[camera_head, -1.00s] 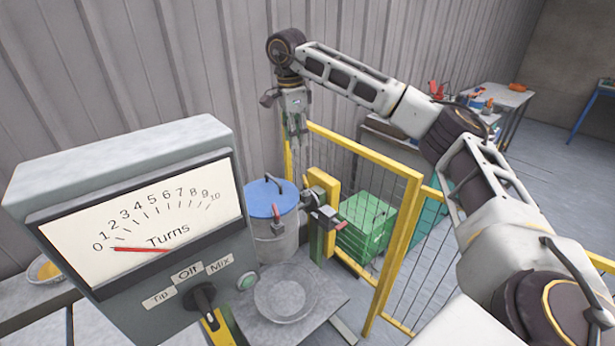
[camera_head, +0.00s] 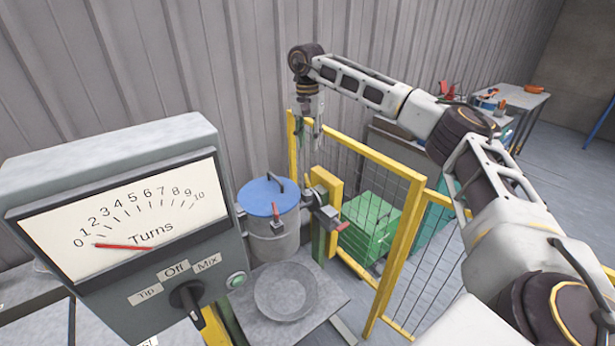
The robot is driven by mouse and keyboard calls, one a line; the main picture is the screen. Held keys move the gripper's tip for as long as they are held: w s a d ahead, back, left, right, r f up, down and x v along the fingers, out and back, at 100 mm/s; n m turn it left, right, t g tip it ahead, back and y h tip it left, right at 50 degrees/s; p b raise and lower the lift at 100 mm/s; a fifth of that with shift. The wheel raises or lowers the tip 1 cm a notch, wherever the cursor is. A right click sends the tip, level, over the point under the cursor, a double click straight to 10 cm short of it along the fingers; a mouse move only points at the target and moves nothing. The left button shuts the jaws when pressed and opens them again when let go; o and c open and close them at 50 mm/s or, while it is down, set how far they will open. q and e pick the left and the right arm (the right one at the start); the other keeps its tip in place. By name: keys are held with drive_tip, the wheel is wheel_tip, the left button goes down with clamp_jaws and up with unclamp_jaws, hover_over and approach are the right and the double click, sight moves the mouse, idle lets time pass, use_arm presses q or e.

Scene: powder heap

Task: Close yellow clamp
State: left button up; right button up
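A grey drum (camera_head: 272,237) with a blue lid (camera_head: 267,194) stands beside the yellow fence. A grey clamp mechanism with a red-tipped handle (camera_head: 333,222) sits at the drum's right side, in front of a yellow bracket (camera_head: 327,183). Another small red handle (camera_head: 276,211) is on the drum's front. I cannot tell which part is the yellow clamp, or whether it is open. My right gripper (camera_head: 318,128) hangs downward above and behind the drum and bracket, apart from them. Its fingers are too small to judge. My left gripper is out of view.
A grey control box with a Turns dial (camera_head: 125,220) fills the left front. A yellow mesh fence (camera_head: 400,215) stands right of the drum, with a green crate (camera_head: 369,228) behind it. A round pan (camera_head: 283,292) lies in front. A corrugated wall is behind.

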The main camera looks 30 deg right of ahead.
sight(307, 178)
drive_tip(key=n, duration=0.6)
drive_tip(key=shift+w+a, duration=0.2)
drive_tip(key=shift+w, duration=0.05)
drive_tip(key=shift+f, duration=0.15)
drive_tip(key=shift+f+p, duration=0.55)
drive_tip(key=shift+f, duration=6.2)
clamp_jaws()
